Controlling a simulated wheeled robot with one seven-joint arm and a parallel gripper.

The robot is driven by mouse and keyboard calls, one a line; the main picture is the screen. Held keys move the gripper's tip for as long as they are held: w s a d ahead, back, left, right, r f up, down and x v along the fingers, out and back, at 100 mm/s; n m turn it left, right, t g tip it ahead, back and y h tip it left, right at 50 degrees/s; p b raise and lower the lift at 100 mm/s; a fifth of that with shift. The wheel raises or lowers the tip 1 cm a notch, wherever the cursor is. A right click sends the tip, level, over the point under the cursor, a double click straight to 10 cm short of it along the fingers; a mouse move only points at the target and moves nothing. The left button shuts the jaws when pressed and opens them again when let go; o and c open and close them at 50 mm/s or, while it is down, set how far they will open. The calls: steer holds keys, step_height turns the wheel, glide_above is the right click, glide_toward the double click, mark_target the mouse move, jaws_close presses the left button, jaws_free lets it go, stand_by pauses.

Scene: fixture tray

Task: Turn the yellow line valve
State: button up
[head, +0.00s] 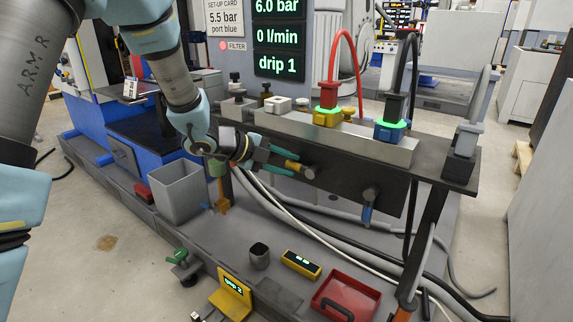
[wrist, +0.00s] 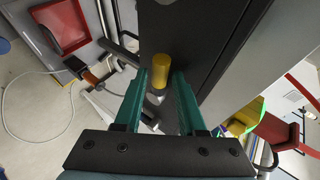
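The yellow line valve shows its yellow handle (head: 293,165) on the front of the dark panel, pointing left toward my gripper, with a grey hub at its right end. In the wrist view the yellow handle (wrist: 161,68) lies between the tips of my two green fingers. My gripper (head: 277,162) reaches in from the left; in the wrist view (wrist: 160,78) it is open around the handle, with a narrow gap seeming to show on each side. Whether a finger touches the handle is hard to tell.
A blue-handled valve (head: 367,213) hangs down further right on the panel (head: 340,180). Above is a grey rail (head: 375,145) with red and black hose connectors. Below are a grey bin (head: 180,192), a red tray (head: 345,297) and loose cables. The display reads 6.0 bar, 0 l/min, drip 1.

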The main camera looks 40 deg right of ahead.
steer(key=shift+c, duration=0.3)
jaws_close()
stand_by(1.1)
